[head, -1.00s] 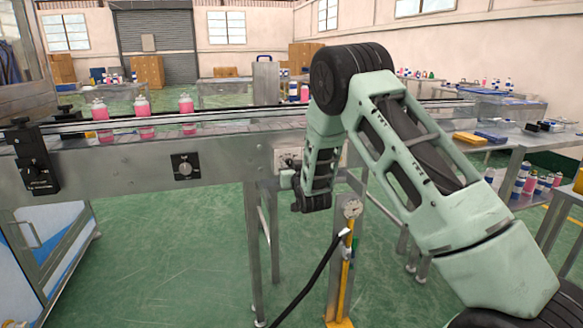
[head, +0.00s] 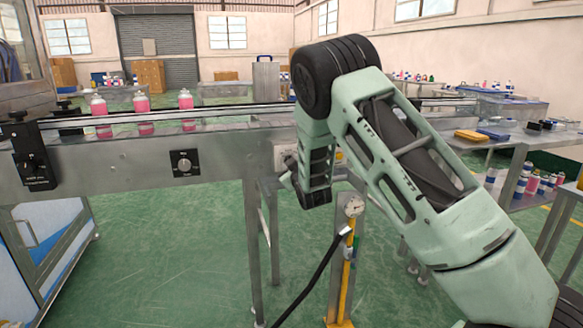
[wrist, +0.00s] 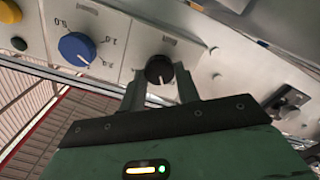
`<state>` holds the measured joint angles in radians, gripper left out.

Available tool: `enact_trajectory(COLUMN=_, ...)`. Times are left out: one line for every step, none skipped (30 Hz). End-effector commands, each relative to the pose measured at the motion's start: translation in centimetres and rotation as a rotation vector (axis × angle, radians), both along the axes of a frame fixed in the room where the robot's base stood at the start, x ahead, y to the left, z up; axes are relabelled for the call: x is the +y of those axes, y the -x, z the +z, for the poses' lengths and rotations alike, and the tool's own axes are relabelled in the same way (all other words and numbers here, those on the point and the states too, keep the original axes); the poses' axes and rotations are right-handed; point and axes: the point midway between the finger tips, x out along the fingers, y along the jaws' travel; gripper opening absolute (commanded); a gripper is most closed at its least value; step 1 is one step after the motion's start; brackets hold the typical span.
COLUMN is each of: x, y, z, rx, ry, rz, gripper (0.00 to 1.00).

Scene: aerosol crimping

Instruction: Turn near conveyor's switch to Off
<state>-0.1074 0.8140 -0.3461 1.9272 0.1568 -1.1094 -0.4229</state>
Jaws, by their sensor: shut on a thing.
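In the wrist view, a black rotary knob (wrist: 160,69) with a light pointer mark sits on a pale metal plate. My gripper (wrist: 160,82) has one finger on each side of this knob and is shut on it. In the head view, my gripper (head: 286,174) reaches a small control panel (head: 283,154) on the side of the near conveyor (head: 110,166). My wrist and forearm hide much of that panel. I cannot read a label for the held knob.
A blue dial (wrist: 77,47) with numbers sits beside the held knob. A separate black switch plate (head: 185,163) is on the conveyor side to the left. Pink bottles (head: 142,103) stand on the belt. A yellow post with a gauge (head: 353,207) stands below my arm.

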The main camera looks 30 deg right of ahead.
Motion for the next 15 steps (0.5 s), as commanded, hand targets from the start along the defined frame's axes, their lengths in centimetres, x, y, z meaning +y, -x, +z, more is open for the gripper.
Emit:
enact_trajectory(x=0.14, y=-0.01, z=-0.15, rx=0.01, ry=0.035, rz=0.002, gripper=0.09)
enact_trajectory(x=0.11, y=0.0, z=-0.15, rx=0.016, ry=0.057, rz=0.001, gripper=0.09)
enact_trajectory(x=0.12, y=0.0, z=-0.14, rx=0.024, ry=0.084, rz=0.001, gripper=0.09)
enact_trajectory(x=0.17, y=-0.02, z=-0.15, rx=0.03, ry=0.102, rz=0.002, gripper=0.09)
enact_trajectory(x=0.17, y=-0.02, z=-0.16, rx=0.035, ry=0.12, rz=0.002, gripper=0.09)
enact_trajectory(x=0.13, y=-0.01, z=-0.15, rx=0.041, ry=0.142, rz=0.001, gripper=0.09)
enact_trajectory(x=0.11, y=0.0, z=-0.15, rx=0.046, ry=0.158, rz=0.001, gripper=0.09)
enact_trajectory(x=0.12, y=0.0, z=-0.15, rx=0.05, ry=0.172, rz=0.001, gripper=0.09)
enact_trajectory(x=0.15, y=-0.01, z=-0.16, rx=0.056, ry=0.189, rz=0.002, gripper=0.09)
enact_trajectory(x=0.16, y=-0.01, z=-0.16, rx=0.059, ry=0.202, rz=0.002, gripper=0.09)
enact_trajectory(x=0.15, y=-0.01, z=-0.15, rx=0.063, ry=0.212, rz=0.001, gripper=0.09)
enact_trajectory(x=0.14, y=-0.01, z=-0.15, rx=0.067, ry=0.225, rz=0.001, gripper=0.09)
enact_trajectory(x=0.14, y=-0.01, z=-0.14, rx=0.069, ry=0.234, rz=0.001, gripper=0.09)
enact_trajectory(x=0.13, y=-0.01, z=-0.14, rx=0.071, ry=0.242, rz=0.0, gripper=0.09)
enact_trajectory(x=0.13, y=-0.01, z=-0.14, rx=0.073, ry=0.249, rz=0.0, gripper=0.09)
